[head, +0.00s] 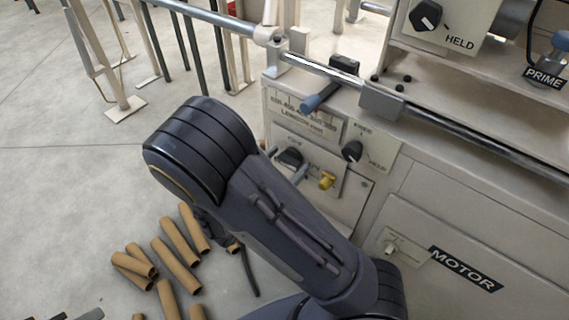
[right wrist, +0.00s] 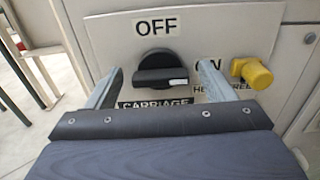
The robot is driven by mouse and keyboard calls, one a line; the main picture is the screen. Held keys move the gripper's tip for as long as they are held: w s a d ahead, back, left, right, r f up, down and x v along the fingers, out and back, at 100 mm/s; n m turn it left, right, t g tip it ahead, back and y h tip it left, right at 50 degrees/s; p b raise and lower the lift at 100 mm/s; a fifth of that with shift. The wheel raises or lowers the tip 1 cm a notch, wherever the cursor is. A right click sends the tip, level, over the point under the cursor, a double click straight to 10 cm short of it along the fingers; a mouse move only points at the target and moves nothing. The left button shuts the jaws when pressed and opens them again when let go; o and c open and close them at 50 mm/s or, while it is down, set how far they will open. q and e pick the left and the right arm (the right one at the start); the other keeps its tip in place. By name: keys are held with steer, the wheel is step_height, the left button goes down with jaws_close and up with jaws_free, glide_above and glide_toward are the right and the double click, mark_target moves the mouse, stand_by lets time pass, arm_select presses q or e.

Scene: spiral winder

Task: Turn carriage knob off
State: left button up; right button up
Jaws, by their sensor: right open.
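The carriage knob (right wrist: 155,72) is a black rotary knob on a pale panel, above a "CARRIAGE" label. Its bar handle lies roughly level and its white mark points right, toward the "ON" lettering; "OFF" is printed above it. The knob also shows in the head view (head: 290,157), behind my right arm. My right gripper (right wrist: 161,70) is open, with one grey finger at each side of the knob and a visible gap to it. Part of the "ON" lettering is hidden by the right finger. My left gripper is not in view.
A yellow knob (right wrist: 252,74) sticks out just right of the right finger. Another black knob (head: 352,151) with a "HELD" label sits up and right. A blue-ended lever (head: 312,102) and a metal rail (head: 330,72) lie above. Cardboard tubes (head: 174,241) lie on the floor.

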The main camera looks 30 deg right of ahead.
steer(key=c, duration=1)
steer(key=shift+r+n+p, duration=0.2)
steer(key=shift+n+p, duration=0.3)
steer(key=shift+p, duration=0.3)
steer(key=n+p, duration=0.7)
steer(key=p, duration=0.2)
steer(key=shift+w+p, duration=0.15)
steer(key=shift+p, duration=0.15)
steer(key=n+p, duration=0.3)
steer(key=n, duration=0.1)
steer(key=shift+a+f+n, duration=0.1)
steer(key=shift+f+n, duration=0.05)
steer(key=shift+n, duration=0.25)
steer(key=n+p, duration=0.1)
steer(key=n, duration=0.1)
steer(key=shift+f+n, duration=0.15)
steer(key=shift+n, duration=0.15)
steer(key=shift+f+n+p, duration=0.1)
steer(key=shift+n+p, duration=0.6)
steer(key=shift+n, duration=0.8)
